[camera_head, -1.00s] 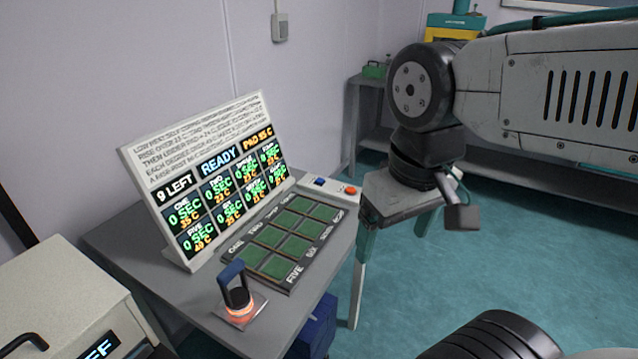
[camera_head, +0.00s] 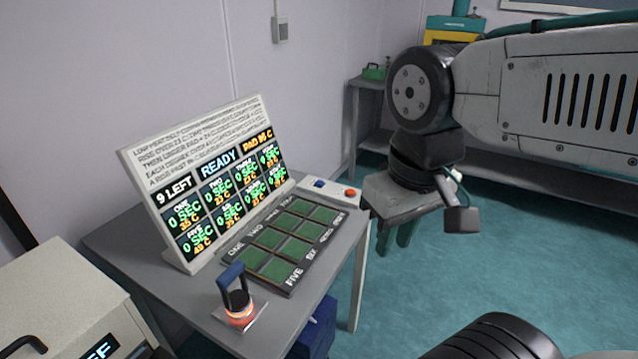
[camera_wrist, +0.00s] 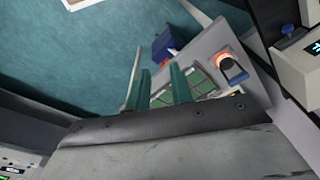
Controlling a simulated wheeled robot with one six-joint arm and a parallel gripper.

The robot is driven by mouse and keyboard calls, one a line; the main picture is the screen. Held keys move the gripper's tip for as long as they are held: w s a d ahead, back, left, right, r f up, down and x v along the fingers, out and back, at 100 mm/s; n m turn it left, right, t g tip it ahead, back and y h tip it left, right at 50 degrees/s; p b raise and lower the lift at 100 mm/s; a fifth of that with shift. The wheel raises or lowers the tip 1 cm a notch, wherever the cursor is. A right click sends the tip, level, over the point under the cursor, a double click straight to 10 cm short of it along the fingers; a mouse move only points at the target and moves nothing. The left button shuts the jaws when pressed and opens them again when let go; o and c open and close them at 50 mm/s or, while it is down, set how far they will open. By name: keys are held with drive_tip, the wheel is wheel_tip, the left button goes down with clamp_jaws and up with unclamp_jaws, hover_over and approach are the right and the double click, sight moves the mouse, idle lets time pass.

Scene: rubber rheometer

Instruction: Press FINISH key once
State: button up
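A small pale key box (camera_head: 334,190) sits at the far right corner of the grey bench. It carries a blue key (camera_head: 319,183) and an orange-red key (camera_head: 351,193). No lettering is readable, so I cannot tell which is FINISH. My gripper (camera_head: 396,238) is right of the box, apart from it, with its teal fingers pointing down past the bench edge. In the wrist view the fingers (camera_wrist: 161,88) stand a short gap apart with nothing between them. The key box is not recognisable in that view.
A display board (camera_head: 208,180) reading "9 LEFT" and "READY" stands at the back of the bench. Before it lies a panel of green pads (camera_head: 290,240). A blue-handled tool (camera_head: 235,290) with a glowing base stands at the front. A blue bin (camera_head: 318,325) is below.

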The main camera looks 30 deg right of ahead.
clamp_jaws()
idle(1.4)
